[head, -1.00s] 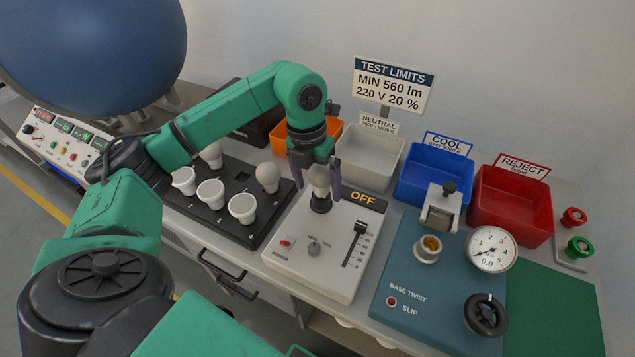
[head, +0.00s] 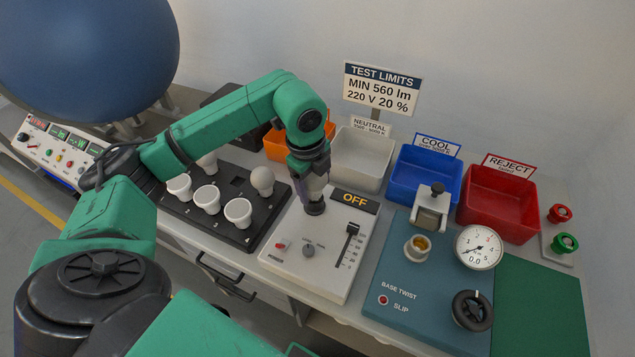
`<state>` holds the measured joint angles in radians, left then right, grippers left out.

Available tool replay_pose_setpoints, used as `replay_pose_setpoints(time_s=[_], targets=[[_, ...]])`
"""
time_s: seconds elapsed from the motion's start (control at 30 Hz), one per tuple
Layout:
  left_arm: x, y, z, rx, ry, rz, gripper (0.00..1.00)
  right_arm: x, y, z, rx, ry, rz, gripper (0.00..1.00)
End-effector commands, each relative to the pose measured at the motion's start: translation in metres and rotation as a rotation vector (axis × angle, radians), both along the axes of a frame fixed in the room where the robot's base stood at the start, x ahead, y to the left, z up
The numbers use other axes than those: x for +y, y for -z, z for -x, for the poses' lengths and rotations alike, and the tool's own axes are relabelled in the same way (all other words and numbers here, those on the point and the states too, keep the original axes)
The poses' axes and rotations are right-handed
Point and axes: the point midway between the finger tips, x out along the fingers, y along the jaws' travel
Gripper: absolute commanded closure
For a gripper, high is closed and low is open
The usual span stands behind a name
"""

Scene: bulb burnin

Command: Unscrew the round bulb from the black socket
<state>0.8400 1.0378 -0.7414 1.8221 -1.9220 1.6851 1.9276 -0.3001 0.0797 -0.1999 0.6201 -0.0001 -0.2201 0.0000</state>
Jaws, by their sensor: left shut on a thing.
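The black socket (head: 314,208) stands on the light tester panel, below the OFF display. My left gripper (head: 314,189) points straight down over it. It is shut on the round bulb, which is mostly hidden behind the fingers. The bulb sits directly at the socket, with no clear gap between them; I cannot tell how far it is threaded in. My right gripper is not in view.
A black tray (head: 225,228) with several white bulbs lies left of the tester (head: 300,262). Behind stand orange, white (head: 360,165), blue (head: 420,180) and red (head: 500,210) bins. A teal base-twist station (head: 400,265) is on the right.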

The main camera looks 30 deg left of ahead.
Motion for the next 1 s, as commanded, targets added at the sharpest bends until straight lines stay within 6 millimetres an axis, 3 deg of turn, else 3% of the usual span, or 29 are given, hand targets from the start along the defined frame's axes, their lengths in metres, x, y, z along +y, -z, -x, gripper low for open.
replay_pose_setpoints(time_s=[0.2,0.3,0.53,0.57,0.6,0.9,1.0], targets=[[0.002,0.001,-0.001,0.006,-0.497,-0.011,0.83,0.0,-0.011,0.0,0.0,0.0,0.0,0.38],[0.002,0.002,-0.002,0.004,-0.654,-0.011,0.83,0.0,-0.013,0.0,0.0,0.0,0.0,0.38],[0.002,0.003,-0.003,0.001,-0.691,-0.009,0.83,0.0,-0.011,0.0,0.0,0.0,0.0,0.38],[0.002,0.003,-0.003,0.001,-0.691,-0.009,0.16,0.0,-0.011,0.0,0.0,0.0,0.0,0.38],[0.001,0.003,-0.003,0.001,-0.69,-0.008,0.05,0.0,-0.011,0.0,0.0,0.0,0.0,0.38],[-0.001,0.002,-0.003,0.0,-0.669,-0.003,0.05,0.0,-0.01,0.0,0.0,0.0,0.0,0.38],[-0.002,0.005,-0.004,-0.001,-0.519,-0.002,0.05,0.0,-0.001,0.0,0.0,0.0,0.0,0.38]])
